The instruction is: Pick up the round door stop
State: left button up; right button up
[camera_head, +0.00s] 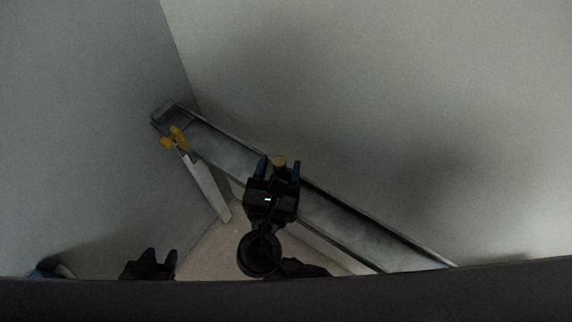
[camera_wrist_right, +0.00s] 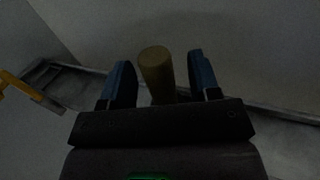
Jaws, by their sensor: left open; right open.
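The round door stop (camera_head: 279,162) is a small yellow-brown cylinder at the long grey ledge against the wall. In the right wrist view the door stop (camera_wrist_right: 157,72) stands between my right gripper's two blue fingers, with a gap on each side. My right gripper (camera_head: 279,167) is open around it, and the fingers do not appear to touch it. The lower part of the door stop is hidden behind the gripper body. My left gripper (camera_head: 160,256) is open and empty at the lower left, well apart from the door stop.
The grey ledge (camera_head: 345,218) runs diagonally along the wall. A yellow-handled tool (camera_head: 175,138) sits at its left end and also shows in the right wrist view (camera_wrist_right: 14,86). Walls rise behind and to the left. A dark edge (camera_head: 400,295) crosses the bottom of the head view.

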jog(key=shift+w+d, duration=0.1)
jog(key=shift+w, duration=0.2)
jog(key=shift+s+r, duration=0.1)
jog(key=shift+s, duration=0.05)
grip_shut()
